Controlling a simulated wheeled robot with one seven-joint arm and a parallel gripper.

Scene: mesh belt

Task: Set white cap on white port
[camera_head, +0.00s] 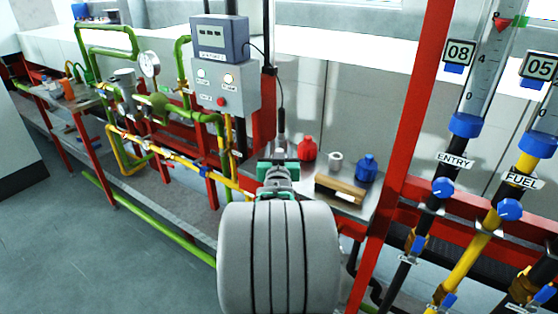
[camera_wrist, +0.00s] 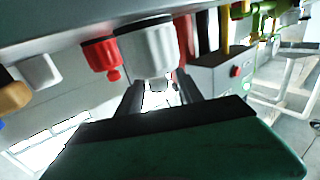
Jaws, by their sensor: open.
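A large white ribbed piece (camera_wrist: 148,48), which looks like the white cap, is just ahead of my gripper in the wrist view. Its narrow end (camera_wrist: 158,84) shows between the fingertips; contact cannot be told. My gripper (camera_wrist: 160,82) is open, its two dark fingers apart. In the head view my gripper (camera_head: 279,163) is over the left end of the metal shelf, and my arm hides the white ribbed piece. A smaller white hollow cylinder (camera_head: 336,161) stands farther right; it also shows in the wrist view (camera_wrist: 38,70). I cannot tell whether it is the white port.
A red ribbed piece (camera_head: 307,149), a blue one (camera_head: 367,168) and a wooden block (camera_head: 340,191) are on the shelf (camera_head: 357,208). A grey control box (camera_head: 225,86) and green pipes are left. A red post (camera_head: 408,120) and gauge tubes stand right.

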